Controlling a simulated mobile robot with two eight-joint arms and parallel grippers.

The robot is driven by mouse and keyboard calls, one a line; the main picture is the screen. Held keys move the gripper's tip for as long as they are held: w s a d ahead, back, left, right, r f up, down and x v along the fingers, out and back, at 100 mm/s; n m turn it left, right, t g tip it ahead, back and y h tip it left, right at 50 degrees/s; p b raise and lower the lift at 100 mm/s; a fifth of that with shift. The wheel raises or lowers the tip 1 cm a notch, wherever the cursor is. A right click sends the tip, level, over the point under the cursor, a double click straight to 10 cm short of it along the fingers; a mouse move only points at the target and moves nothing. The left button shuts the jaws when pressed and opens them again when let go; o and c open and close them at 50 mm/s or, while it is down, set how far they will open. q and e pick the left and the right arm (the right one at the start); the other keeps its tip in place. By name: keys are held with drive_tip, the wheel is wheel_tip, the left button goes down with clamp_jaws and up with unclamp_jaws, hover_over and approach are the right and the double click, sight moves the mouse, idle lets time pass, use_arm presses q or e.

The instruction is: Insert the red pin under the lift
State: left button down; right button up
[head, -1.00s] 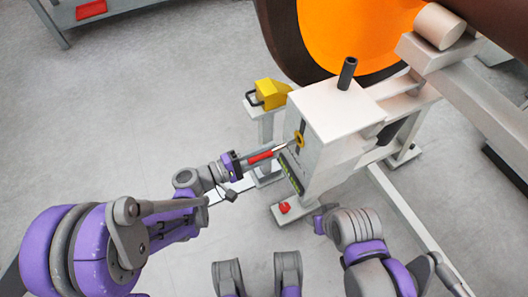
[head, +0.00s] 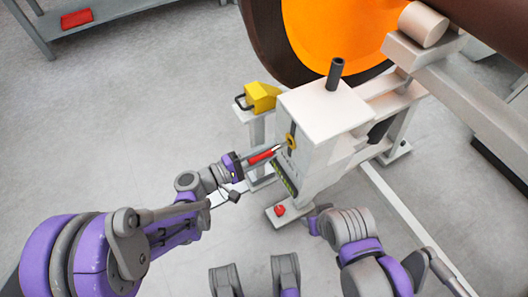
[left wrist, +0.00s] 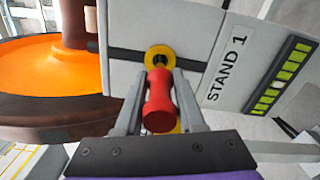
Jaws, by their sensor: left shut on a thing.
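The red pin (head: 260,157) is in my left gripper (head: 250,160), its metal tip pointing at the yellow ring (head: 291,142) on the front of the white lift stand (head: 322,107). In the left wrist view the red pin (left wrist: 158,104) sits between the two grey fingers of my left gripper (left wrist: 158,100), in line with the yellow ring (left wrist: 160,56) beside the "STAND 1" label (left wrist: 226,68). The pin hides part of the ring, so I cannot tell whether the tip is inside it. My right arm is low in the head view; its fingertips are not clearly visible.
A yellow block with a handle (head: 262,96) stands on a post left of the stand. A large orange and brown wheel (head: 336,32) is behind it. A red item (head: 279,210) is on the stand's foot. A grey shelf (head: 110,17) is at the back left.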

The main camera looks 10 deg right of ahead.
sight(282, 144)
use_arm(q)
drive_tip(key=shift+x, duration=2.45)
drive_tip(key=shift+c, duration=2.2)
unclamp_jaws()
drive_tip(key=p+v, duration=0.1)
drive_tip(key=v, duration=0.9)
drive_tip(key=shift+s+a, duration=0.15)
drive_tip(key=shift+a, duration=0.25)
